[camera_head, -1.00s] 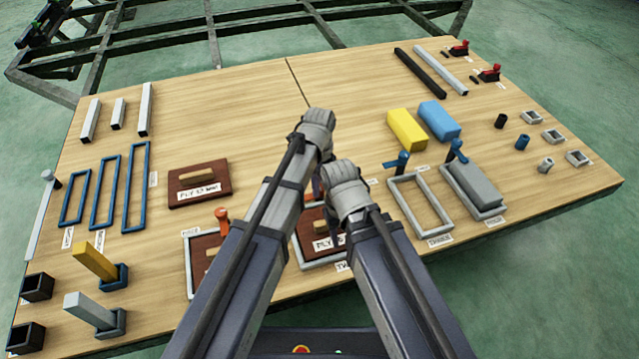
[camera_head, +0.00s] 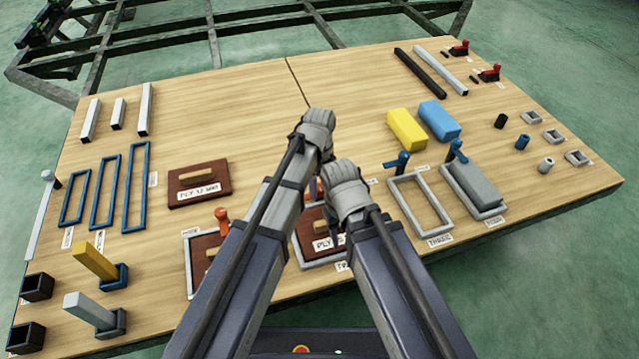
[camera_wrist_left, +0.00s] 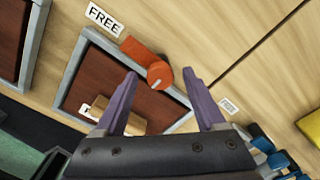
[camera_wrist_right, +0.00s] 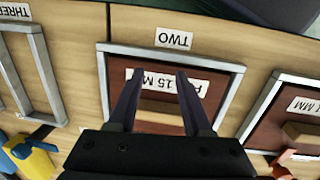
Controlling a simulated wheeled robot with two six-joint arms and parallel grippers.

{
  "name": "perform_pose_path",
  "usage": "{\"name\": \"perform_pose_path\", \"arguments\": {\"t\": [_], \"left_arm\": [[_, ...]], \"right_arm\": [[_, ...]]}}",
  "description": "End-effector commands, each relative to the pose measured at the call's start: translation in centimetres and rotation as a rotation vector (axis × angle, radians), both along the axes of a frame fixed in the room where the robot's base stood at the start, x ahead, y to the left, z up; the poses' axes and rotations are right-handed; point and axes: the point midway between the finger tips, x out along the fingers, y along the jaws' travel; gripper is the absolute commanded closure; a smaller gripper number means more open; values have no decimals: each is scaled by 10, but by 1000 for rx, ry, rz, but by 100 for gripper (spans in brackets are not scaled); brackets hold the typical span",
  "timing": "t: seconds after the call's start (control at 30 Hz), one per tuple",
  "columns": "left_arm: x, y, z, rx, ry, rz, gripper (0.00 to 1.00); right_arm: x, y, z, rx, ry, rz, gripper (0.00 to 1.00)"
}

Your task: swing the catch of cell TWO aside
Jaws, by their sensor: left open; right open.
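Cell TWO is a grey frame (camera_wrist_right: 238,90) around a brown panel (camera_wrist_right: 225,84) marked PLY 15 MM, with a wooden grip (camera_wrist_right: 160,112). Its orange catch (camera_wrist_left: 140,52) shows in the left wrist view. The catch's lever lies along the frame's edge and points toward the FREE label (camera_wrist_left: 103,18). My left gripper (camera_wrist_left: 160,73) is open, with the catch's pivot end between its fingertips in the picture; contact cannot be told. My right gripper (camera_wrist_right: 158,73) is open over the panel, its fingers on either side of the wooden grip.
Cell ONE, with an orange catch (camera_head: 222,215), stands left of cell TWO. Cell THREE's empty frame (camera_head: 393,202) and a filled grey cell (camera_head: 472,190) with blue catches stand right. A loose PLY 12 panel (camera_head: 222,177) lies behind. The board's back middle is clear.

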Motion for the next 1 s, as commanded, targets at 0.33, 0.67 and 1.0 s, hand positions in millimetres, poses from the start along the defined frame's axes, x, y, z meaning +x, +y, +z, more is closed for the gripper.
{"name": "perform_pose_path", "arguments": {"t": [0.33,0.67,1.0], "left_arm": [[0,0,6,0,0,1,28],[0,0,41,0,0,0,28],[0,0,78,0,0,0,28]], "right_arm": [[0,0,6,0,0,-1,50],[0,-1,41,-5,0,-7,50],[0,-1,78,-5,1,-13,50]]}}
